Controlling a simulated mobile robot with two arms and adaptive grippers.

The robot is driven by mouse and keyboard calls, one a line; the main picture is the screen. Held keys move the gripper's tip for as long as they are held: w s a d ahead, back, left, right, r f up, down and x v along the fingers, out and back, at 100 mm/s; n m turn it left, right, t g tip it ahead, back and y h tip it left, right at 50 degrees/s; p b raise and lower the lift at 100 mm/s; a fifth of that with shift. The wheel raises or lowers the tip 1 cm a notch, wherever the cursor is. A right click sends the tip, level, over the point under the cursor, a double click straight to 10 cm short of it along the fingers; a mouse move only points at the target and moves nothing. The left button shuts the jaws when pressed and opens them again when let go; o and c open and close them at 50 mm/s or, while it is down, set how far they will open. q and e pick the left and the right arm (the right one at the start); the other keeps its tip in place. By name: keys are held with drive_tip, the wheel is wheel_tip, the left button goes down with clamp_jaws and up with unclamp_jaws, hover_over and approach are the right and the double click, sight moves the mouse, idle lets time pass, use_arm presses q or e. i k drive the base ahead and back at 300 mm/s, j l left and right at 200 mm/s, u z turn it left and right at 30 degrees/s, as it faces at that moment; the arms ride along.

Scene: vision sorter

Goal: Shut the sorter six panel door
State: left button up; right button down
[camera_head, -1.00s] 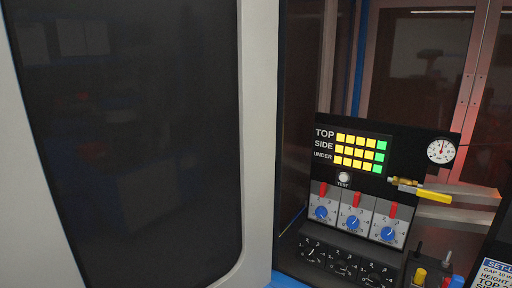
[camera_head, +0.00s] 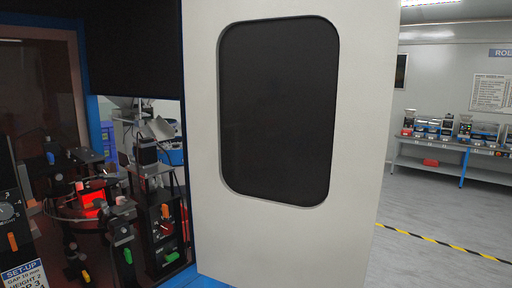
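A tall light-grey door panel (camera_head: 362,150) with a dark rounded window (camera_head: 280,110) stands in the middle of the head view. It stands out from the machine's right side, and the sorter's inside (camera_head: 95,200) shows open to its left. I cannot tell from this view whether this is the sorter six panel door. Neither of my grippers is in view.
Cameras and fixtures with a red light stand inside the machine at left. A set-up label (camera_head: 22,274) is at the lower left. At right, a bench (camera_head: 440,158) with several small machines stands beyond open grey floor (camera_head: 440,210) with a yellow-black floor line (camera_head: 450,240).

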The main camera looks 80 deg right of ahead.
sight(289, 103)
drive_tip(key=k+l+z, duration=0.1)
drive_tip(key=k+l, duration=1.15)
drive_tip(key=i+l, duration=0.05)
drive_tip(key=l, duration=0.1)
